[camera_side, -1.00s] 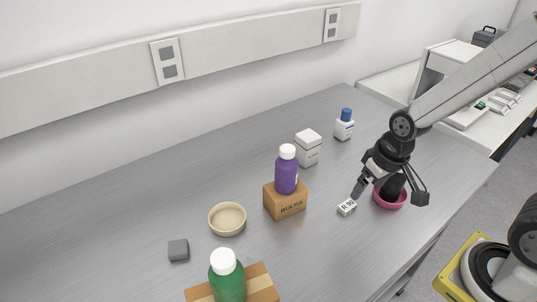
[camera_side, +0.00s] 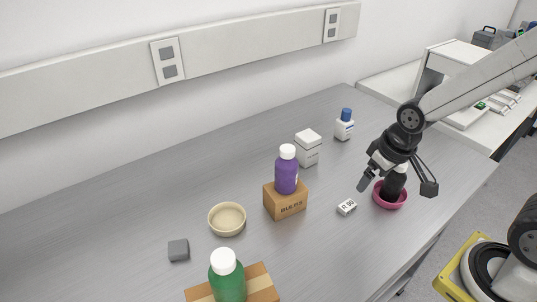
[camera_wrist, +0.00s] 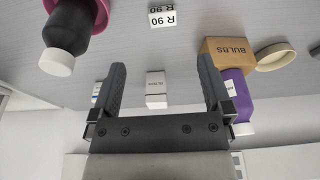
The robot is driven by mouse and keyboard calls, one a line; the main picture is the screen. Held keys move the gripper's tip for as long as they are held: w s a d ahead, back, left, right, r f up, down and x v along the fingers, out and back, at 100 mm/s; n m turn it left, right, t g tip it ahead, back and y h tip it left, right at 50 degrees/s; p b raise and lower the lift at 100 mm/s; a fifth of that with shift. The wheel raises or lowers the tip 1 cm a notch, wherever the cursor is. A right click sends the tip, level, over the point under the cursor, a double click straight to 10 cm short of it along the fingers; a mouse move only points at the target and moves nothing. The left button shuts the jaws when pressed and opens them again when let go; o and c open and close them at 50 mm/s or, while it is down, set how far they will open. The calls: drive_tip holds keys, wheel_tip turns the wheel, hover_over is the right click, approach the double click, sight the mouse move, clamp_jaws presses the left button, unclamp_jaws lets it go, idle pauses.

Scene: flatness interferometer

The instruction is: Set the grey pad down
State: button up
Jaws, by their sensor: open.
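The grey pad (camera_side: 178,250) is a small dark grey block lying on the table at the left, left of the beige bowl. My gripper (camera_side: 393,187) is far from it, at the right side of the table. It is open and empty, raised above the table near the pink bowl. In the wrist view my gripper (camera_wrist: 165,85) shows two dark fingers spread wide with nothing between them.
A white block marked R 90 (camera_side: 347,206) and a pink bowl (camera_side: 402,201) holding a black bottle (camera_side: 397,180) are near my gripper. A purple bottle (camera_side: 286,176) stands on a cardboard box (camera_side: 285,203). A beige bowl (camera_side: 227,232) and a green bottle (camera_side: 227,280) stand near the pad.

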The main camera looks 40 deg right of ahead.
drive_tip(key=shift+w+v, duration=0.4)
drive_tip(key=shift+v, duration=1.35)
drive_tip(key=m+y, duration=0.8)
drive_tip(key=m, duration=1.5)
hover_over(178, 247)
drive_tip(key=s+d, duration=0.2)
drive_tip(key=d, duration=0.3)
drive_tip(key=shift+n+t, duration=0.3)
drive_tip(key=shift+t, duration=0.1)
drive_tip(key=f, duration=1)
drive_tip(key=shift+d, duration=0.2)
drive_tip(key=shift+f, duration=0.1)
drive_tip(key=shift+x, duration=1.2)
drive_tip(key=shift+a+f, duration=0.1)
drive_tip(key=shift+a, duration=0.1)
drive_tip(key=shift+x, duration=2.45)
